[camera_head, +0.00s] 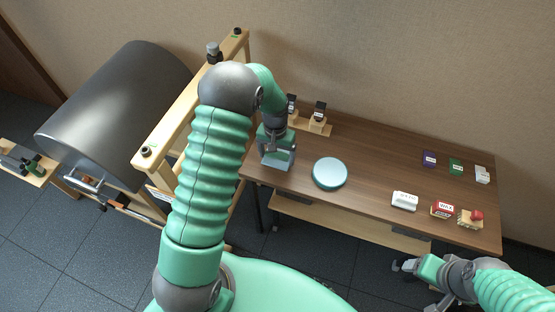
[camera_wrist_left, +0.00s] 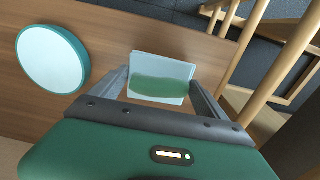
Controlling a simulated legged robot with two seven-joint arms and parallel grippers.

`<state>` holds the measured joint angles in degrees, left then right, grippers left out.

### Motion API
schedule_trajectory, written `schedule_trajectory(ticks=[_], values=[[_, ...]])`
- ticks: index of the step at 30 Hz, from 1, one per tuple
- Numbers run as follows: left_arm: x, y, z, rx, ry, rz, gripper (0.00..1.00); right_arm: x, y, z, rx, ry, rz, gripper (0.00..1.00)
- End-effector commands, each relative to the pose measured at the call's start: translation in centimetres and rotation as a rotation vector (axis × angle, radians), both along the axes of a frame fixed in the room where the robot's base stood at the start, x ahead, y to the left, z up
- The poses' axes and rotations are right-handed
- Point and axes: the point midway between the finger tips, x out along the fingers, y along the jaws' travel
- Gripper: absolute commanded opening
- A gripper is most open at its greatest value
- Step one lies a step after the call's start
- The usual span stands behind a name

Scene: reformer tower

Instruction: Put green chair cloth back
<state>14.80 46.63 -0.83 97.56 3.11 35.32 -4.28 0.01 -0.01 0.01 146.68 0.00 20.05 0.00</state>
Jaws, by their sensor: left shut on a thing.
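My left gripper (camera_head: 277,158) is over the left end of the wooden table, and in the left wrist view (camera_wrist_left: 160,88) its two fingers are shut on a flat, square piece. This piece (camera_wrist_left: 162,68) is pale blue with a green band across it. I take it for the green chair cloth, though its identity is not certain. In the head view the gripper mostly hides it. My right gripper (camera_head: 408,267) is at the lower right, in front of the table and away from the cloth; its jaws are too small to read.
A round teal item with a pale top (camera_head: 329,173) lies right of the left gripper. The wooden table (camera_head: 375,160) also bears small boxes (camera_head: 442,210), a white item (camera_head: 404,201) and wooden stands (camera_head: 319,121). A wooden frame (camera_head: 190,100) and large grey barrel (camera_head: 120,110) stand left.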

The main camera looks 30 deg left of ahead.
Motion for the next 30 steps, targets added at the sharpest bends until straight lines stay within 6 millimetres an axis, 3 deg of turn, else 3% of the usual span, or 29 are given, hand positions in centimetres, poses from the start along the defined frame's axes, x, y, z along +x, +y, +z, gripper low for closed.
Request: schedule_trajectory(ticks=[4,5,6,14,15,17,30], values=[[-0.1,-0.3,-2.6,0.002,0.005,-0.002,0.48,0.0,0.0,-0.3,0.0,0.0,0.0,0.74],[-0.1,-0.3,-2.8,0.002,0.004,-0.002,0.48,0.0,0.0,-0.3,0.0,0.0,0.001,0.74],[-0.1,-0.4,-2.8,0.004,0.002,-0.002,0.42,0.0,0.0,-0.3,0.0,0.0,0.001,0.74],[-0.1,-0.4,-3.1,0.004,0.002,-0.002,0.42,0.0,0.0,-0.4,0.0,0.0,0.0,0.74],[-0.1,-0.3,-3.1,0.003,0.002,-0.002,0.89,0.0,0.0,-0.4,0.0,0.0,0.0,0.74],[-0.1,-0.3,-3.1,0.003,0.002,-0.002,0.97,0.0,0.0,-0.4,0.0,0.0,0.0,0.74],[-0.1,-0.2,-3.1,0.004,0.003,-0.001,1.0,0.0,0.0,-0.4,0.0,0.0,0.0,0.74]])
